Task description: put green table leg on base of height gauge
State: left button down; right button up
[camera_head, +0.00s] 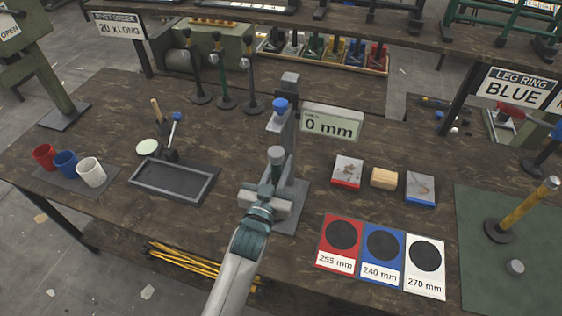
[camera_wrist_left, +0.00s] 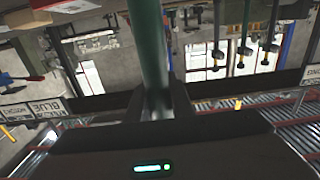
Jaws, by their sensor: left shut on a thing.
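My left gripper (camera_head: 264,197) is shut on the green table leg. The leg's grey-green top end (camera_head: 276,156) sticks up past the gripper in the head view. In the left wrist view the dark green leg (camera_wrist_left: 150,50) runs up between the closed fingers (camera_wrist_left: 155,100). The height gauge has a grey column (camera_head: 290,115), a blue-tipped slider (camera_head: 280,106), a grey base (camera_head: 297,215) and a display (camera_head: 332,123) reading 0 mm. The gripper is over the left side of the base. The leg's lower end is hidden, so contact with the base cannot be told. My right gripper is out of view.
A dark tray (camera_head: 174,181) and red, blue and white cups (camera_head: 90,172) are at left. Red, blue and white cards (camera_head: 382,255) lie at front right. A yellow leg (camera_head: 522,206) stands on a green mat (camera_head: 485,275). Several dark-based legs (camera_head: 225,85) stand behind.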

pick_arm(q)
jog(key=shift+f, duration=0.1)
jog(key=c, duration=1.6)
grip_release()
jog(key=shift+o, duration=0.2)
jog(key=b, duration=0.3)
send_near(275, 180)
jog(key=x, duration=0.4)
jog(key=shift+w+d, duration=0.1)
jog(key=shift+w, duration=0.05)
jog(key=shift+s+a, duration=0.2)
jog(key=shift+s, duration=0.35)
